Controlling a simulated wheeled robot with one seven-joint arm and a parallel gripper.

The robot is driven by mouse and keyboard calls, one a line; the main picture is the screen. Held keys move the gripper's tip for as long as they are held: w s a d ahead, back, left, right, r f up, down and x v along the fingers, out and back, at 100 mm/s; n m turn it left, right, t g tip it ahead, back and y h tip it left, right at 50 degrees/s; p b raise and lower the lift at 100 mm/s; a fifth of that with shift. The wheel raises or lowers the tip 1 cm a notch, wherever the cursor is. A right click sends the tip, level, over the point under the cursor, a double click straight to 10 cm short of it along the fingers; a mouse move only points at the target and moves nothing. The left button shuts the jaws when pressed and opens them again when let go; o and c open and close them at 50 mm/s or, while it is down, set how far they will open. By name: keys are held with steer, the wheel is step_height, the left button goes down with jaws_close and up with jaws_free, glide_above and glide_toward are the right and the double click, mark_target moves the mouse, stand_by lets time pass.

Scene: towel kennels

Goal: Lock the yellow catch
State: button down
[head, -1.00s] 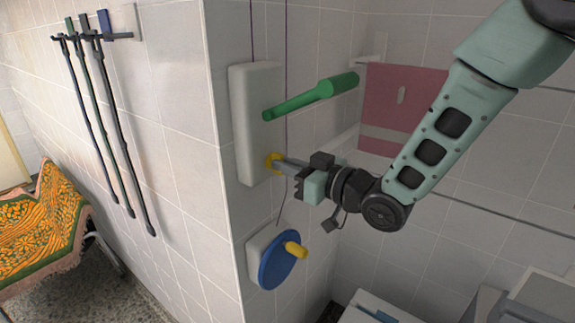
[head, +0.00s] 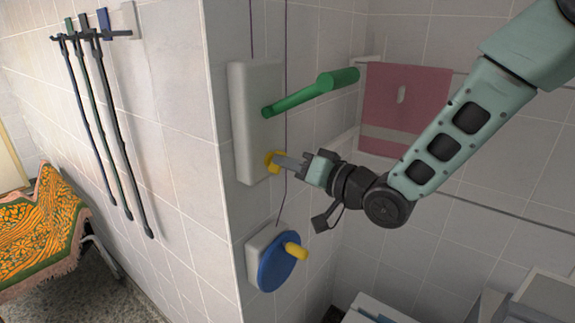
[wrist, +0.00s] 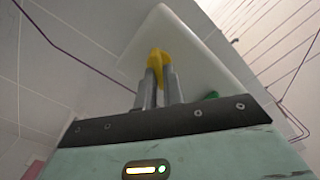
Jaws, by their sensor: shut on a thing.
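The yellow catch (head: 272,161) sits low on a white wall plate (head: 257,112) on the tiled wall. My gripper (head: 280,162) reaches it from the right, with its fingertips shut on the catch. In the wrist view the yellow catch (wrist: 157,60) is between the tips of the two grey fingers (wrist: 158,80), against the white plate (wrist: 195,55). The fingers hide part of the catch, and I cannot tell whether it is locked.
A green lever (head: 310,94) sticks out above the catch. A blue disc with a yellow knob (head: 278,266) is below. A pink towel (head: 402,105) hangs behind my arm. Dark poles (head: 110,130) hang on the left wall.

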steer(key=m+p, duration=0.1)
steer(key=m, duration=0.4)
steer(key=m+p, duration=0.1)
steer(key=m, duration=0.4)
steer(key=shift+w+d+f+p, duration=0.15)
steer(key=shift+p, duration=0.25)
steer(key=shift+m, duration=0.4)
steer(key=c, duration=1.5)
jaws_free()
